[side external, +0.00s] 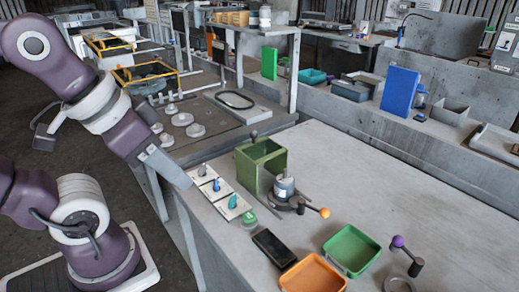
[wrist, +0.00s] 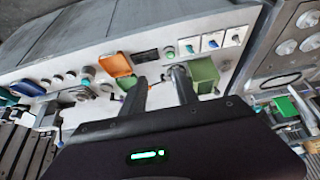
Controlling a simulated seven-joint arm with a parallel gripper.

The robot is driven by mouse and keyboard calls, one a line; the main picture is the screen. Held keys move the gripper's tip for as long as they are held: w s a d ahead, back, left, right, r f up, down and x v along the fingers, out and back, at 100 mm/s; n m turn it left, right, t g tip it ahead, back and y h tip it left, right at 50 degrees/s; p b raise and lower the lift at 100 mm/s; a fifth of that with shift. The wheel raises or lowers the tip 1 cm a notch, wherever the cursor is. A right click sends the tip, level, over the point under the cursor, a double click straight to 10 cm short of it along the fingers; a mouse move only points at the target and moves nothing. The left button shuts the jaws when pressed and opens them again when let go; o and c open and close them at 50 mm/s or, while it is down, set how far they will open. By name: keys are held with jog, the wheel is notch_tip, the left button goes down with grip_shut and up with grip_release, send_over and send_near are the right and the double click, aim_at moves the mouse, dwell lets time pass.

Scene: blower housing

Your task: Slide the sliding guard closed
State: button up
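A green open-topped box-like housing (side external: 262,160) stands on the near worktop in the side external view. It is the likeliest sliding guard, but I cannot tell for sure. A grey cylindrical part (side external: 284,188) on a dark base stands at its front right, with an orange-knobbed lever (side external: 322,212). The housing also shows in the wrist view (wrist: 205,72), beyond the right finger. My gripper (wrist: 160,78) has its two fingers apart with nothing between them. In the side external view the end of my arm is left of the housing, apart from it; its fingertips are hard to make out.
Several switch panels (side external: 215,188) and a green button (side external: 249,217) lie left of the housing. A black phone-like slab (side external: 274,247), an orange tray (side external: 312,275), a green tray (side external: 351,250) and a purple-knobbed lever (side external: 405,252) are in front.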

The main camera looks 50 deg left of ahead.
jog(key=shift+w+r, duration=0.2)
jog(key=shift+w, duration=0.1)
jog(key=c, duration=0.3)
jog(key=shift+n+g+h, duration=0.3)
jog(key=shift+g, duration=0.5)
jog(key=w+a+r, duration=0.1)
jog(key=w, duration=0.1)
jog(key=w+a, duration=0.1)
jog(key=w, duration=0.2)
jog(key=w+a+r, duration=0.1)
jog(key=w, duration=0.2)
jog(key=shift+r, duration=0.35)
grip_shut()
jog(key=w+a+f+h, duration=0.1)
jog(key=w+a, duration=0.4)
jog(key=a, duration=0.4)
jog(key=w+a+f+t+h, duration=0.1)
jog(key=w+a+f+h, duration=0.1)
jog(key=w+a, duration=0.45)
jog(key=w+a+f+h, duration=0.1)
jog(key=w+a, duration=0.2)
jog(key=a, duration=0.7)
jog(key=d+r+x, duration=0.1)
jog(key=d+x, duration=0.1)
jog(key=x, duration=1)
jog(key=shift+d+n, duration=0.25)
jog(key=shift+n, duration=0.05)
jog(key=shift+w+f, duration=0.1)
